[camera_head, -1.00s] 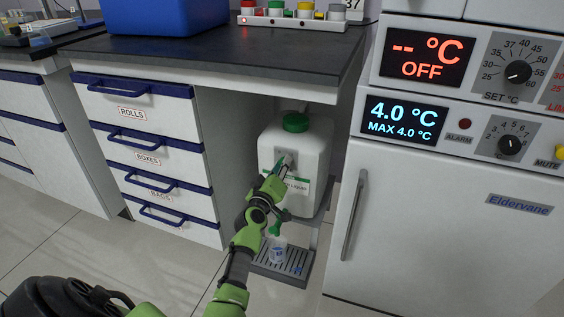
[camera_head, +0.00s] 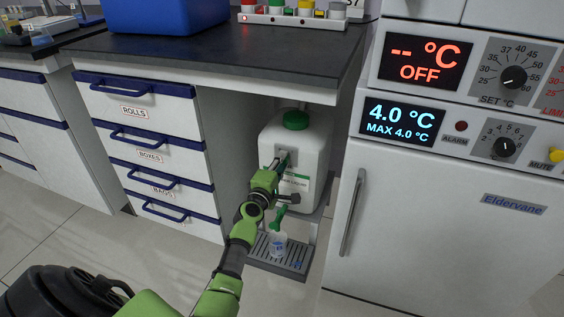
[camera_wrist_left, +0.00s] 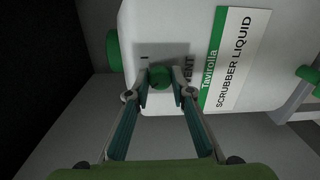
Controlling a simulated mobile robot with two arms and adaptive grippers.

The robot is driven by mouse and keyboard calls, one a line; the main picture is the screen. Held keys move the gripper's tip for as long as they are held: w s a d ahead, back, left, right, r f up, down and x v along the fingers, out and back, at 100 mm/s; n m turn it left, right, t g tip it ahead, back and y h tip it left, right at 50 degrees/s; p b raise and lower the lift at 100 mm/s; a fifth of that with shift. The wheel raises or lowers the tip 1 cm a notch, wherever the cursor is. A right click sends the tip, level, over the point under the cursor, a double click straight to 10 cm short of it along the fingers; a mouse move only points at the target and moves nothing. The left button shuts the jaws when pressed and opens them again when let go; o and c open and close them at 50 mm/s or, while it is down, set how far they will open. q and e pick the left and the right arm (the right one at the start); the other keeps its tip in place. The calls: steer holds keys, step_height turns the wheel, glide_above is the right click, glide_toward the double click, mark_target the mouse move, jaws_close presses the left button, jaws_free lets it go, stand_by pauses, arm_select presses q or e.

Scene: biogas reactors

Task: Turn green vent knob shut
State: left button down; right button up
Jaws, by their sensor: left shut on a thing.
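A white container (camera_head: 310,150) with a green cap (camera_head: 296,120) stands on a shelf under the bench. In the left wrist view, the container (camera_wrist_left: 180,40) lies sideways, with a "SCRUBBER LIQUID" label (camera_wrist_left: 228,60) and "VENT" lettering. The green vent knob (camera_wrist_left: 160,77) sits between my left fingertips. My left gripper (camera_head: 281,160) is shut on the knob at the container's front, and it also shows in the left wrist view (camera_wrist_left: 161,82). In the head view the gripper hides the knob. My right gripper is not in view.
A green tap (camera_head: 279,216) is low on the container, above a small clear vessel (camera_head: 278,243) on a grey drip tray (camera_head: 297,262). Drawers (camera_head: 165,170) stand left, and a white fridge (camera_head: 420,220) with a vertical handle stands close on the right.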

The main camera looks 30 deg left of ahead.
arm_select(q)
steer(key=shift+n, duration=0.6)
steer(key=c, duration=1.8)
jaws_free()
steer(key=shift+a, duration=0.1)
steer(key=v, duration=1.2)
